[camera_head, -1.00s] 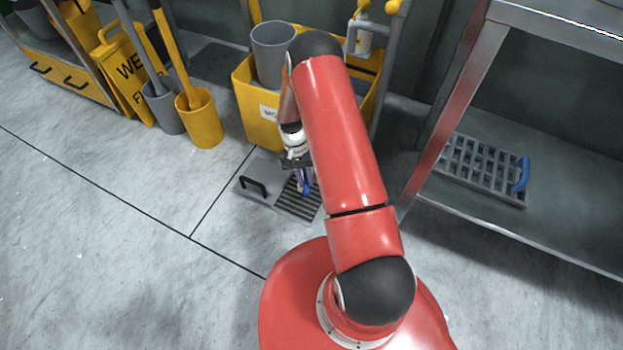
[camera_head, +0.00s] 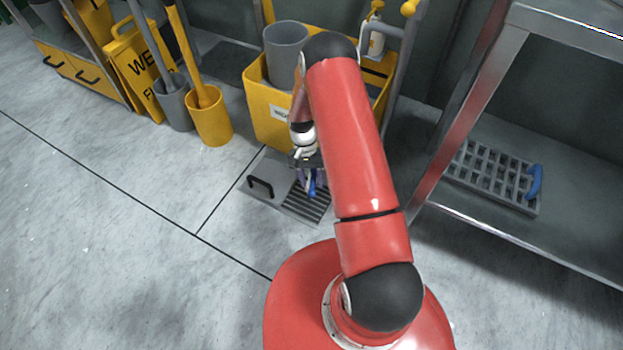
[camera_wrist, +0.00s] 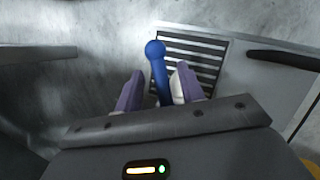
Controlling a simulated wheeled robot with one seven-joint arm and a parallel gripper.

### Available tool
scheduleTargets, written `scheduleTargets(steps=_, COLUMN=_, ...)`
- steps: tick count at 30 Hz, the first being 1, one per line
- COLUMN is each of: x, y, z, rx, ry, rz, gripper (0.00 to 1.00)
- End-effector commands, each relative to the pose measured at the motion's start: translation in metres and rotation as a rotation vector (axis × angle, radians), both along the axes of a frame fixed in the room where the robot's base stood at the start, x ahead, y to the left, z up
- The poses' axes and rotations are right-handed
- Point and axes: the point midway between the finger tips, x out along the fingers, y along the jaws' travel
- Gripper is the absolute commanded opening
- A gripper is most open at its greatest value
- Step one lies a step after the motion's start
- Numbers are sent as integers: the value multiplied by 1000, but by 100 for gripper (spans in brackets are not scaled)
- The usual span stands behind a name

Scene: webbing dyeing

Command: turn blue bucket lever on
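A blue lever (camera_wrist: 158,70) with a round ball end shows in the wrist view, standing between the two purple fingers of my gripper (camera_wrist: 157,82). A gap shows on the lever's left side, and the right finger is very close to it. The fingers are apart and do not look closed on it. In the head view my gripper (camera_head: 311,182) is low over the floor grate, with a small blue part visible at its fingers. The lever's base is hidden behind my gripper. I cannot make out a blue bucket.
The slotted floor grate (camera_head: 306,205) lies beside a black-handled plate (camera_head: 241,190). A yellow cart (camera_head: 262,105) with a grey bucket (camera_head: 287,65) stands behind. A metal table (camera_head: 472,115) holding a blue-handled tray (camera_head: 490,175) is right.

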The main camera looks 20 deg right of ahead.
Motion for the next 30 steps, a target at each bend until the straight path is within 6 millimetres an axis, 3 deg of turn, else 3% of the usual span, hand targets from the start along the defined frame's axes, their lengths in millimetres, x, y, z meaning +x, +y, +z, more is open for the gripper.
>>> scheduleTargets(steps=7, x=0, y=0, z=1, rx=0, ry=0, rz=0, gripper=39)
scheduleTargets(steps=11, x=1, y=0, z=13, rx=-1, ry=-2, rz=0, gripper=39)
scheduleTargets(steps=30, x=1, y=0, z=162, rx=-1, ry=-4, rz=0, gripper=39)
